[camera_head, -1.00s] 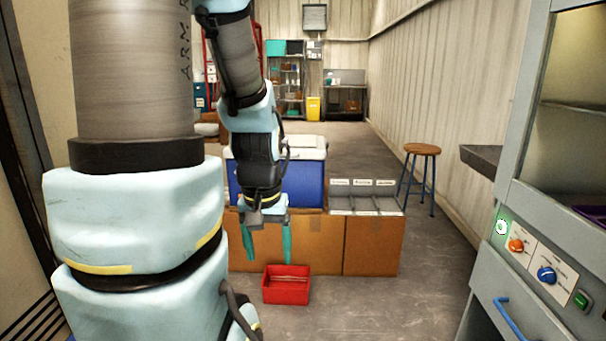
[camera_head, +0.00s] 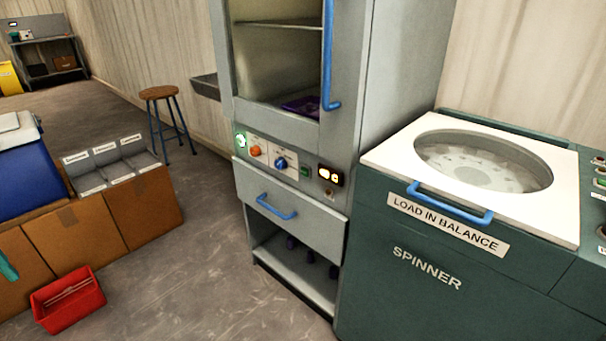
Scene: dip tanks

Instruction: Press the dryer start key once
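A tall grey cabinet (camera_head: 400,80), which looks like the dryer, stands in the middle with a tall blue handle on its upper front. The panel labels are too small to read, so I cannot tell for sure which control is the start key.
A green spinner (camera_head: 400,285) with a white top stands right of the cabinet. A blue drawer handle (camera_head: 276,207) sticks out below the panel. A red bin (camera_head: 68,300), cardboard boxes (camera_head: 145,205) and a stool (camera_head: 160,93) are at left. The floor between is clear.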

